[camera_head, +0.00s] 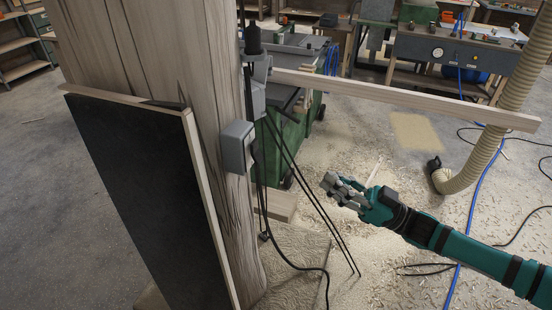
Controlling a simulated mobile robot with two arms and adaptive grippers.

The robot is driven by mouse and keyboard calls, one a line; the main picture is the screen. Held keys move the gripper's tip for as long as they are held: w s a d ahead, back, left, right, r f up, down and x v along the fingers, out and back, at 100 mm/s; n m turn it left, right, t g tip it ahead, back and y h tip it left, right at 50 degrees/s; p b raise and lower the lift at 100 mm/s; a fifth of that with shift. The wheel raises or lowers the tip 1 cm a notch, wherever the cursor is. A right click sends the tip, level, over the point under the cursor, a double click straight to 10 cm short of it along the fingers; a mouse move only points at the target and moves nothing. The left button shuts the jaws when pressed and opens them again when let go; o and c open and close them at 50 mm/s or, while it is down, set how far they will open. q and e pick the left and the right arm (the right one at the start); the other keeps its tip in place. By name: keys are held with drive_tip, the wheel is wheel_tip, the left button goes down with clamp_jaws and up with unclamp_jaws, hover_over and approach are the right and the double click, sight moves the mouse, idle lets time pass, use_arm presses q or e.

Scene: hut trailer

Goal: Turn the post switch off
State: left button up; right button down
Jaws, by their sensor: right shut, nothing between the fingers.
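A thick wooden post (222,168) stands left of centre. A grey switch box (238,146) is fixed to its right side, about mid-height. I cannot tell from here which way the switch is set. Another grey box (256,90) sits higher on the post, with black cables below it. My right gripper (330,184) is shut and empty, to the right of the switch box and a little lower in the picture, apart from it. Its arm comes in from the lower right. My left gripper is not in view.
A dark board (145,190) leans on the post at the left. Black cables (310,200) hang down to the floor. A wooden beam (410,97) runs rightward behind my gripper. A ribbed hose (490,140) stands at the right. Shavings cover the floor.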

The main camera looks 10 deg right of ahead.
drive_tip(key=p, duration=0.5)
approach(257, 150)
wheel_tip(257, 150, up, 4)
drive_tip(key=a, duration=0.1)
drive_tip(key=w+a+f, duration=0.2)
drive_tip(key=a, duration=0.1)
drive_tip(key=shift+w+p, duration=0.4)
